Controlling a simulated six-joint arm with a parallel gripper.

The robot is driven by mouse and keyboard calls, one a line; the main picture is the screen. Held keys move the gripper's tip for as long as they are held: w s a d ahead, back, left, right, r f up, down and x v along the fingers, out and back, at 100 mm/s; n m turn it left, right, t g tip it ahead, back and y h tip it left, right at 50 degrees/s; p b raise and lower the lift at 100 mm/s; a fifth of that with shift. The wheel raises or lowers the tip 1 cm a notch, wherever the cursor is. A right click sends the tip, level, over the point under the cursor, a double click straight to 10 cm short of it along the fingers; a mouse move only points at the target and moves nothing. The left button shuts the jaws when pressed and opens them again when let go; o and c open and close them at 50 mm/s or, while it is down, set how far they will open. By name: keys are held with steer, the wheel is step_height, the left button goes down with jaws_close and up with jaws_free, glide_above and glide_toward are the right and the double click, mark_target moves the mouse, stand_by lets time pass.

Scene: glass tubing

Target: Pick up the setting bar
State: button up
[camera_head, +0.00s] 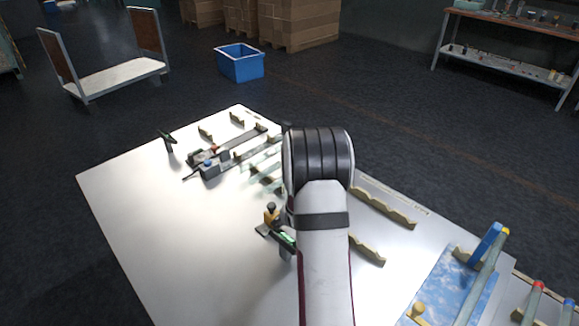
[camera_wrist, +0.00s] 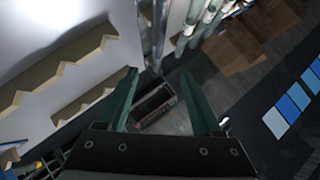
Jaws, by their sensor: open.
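I cannot tell for certain which piece is the setting bar. In the head view, long dark bars with small fittings (camera_head: 236,142) lie towards the back left of the white table, one fitting carrying a blue knob. My gripper (camera_wrist: 160,100) shows in the wrist view with its two green fingers spread apart and nothing held between them. A dark, box-like piece with a red mark (camera_wrist: 153,104) shows beyond and between the fingers, apart from them as far as I can see. In the head view my arm hides the gripper and the table's middle.
Notched wooden rests (camera_head: 384,207) stand on the white table (camera_head: 150,210); more show at left in the wrist view (camera_wrist: 55,70). Glass tubes (camera_wrist: 185,30) run near the fingers. A blue patterned board (camera_head: 436,288) is at front right. The table's left front is clear.

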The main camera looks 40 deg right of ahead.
steer(key=x, duration=1.5)
steer(key=shift+s+d, duration=0.1)
steer(key=shift+s, duration=0.2)
jaws_close()
stand_by(0.4)
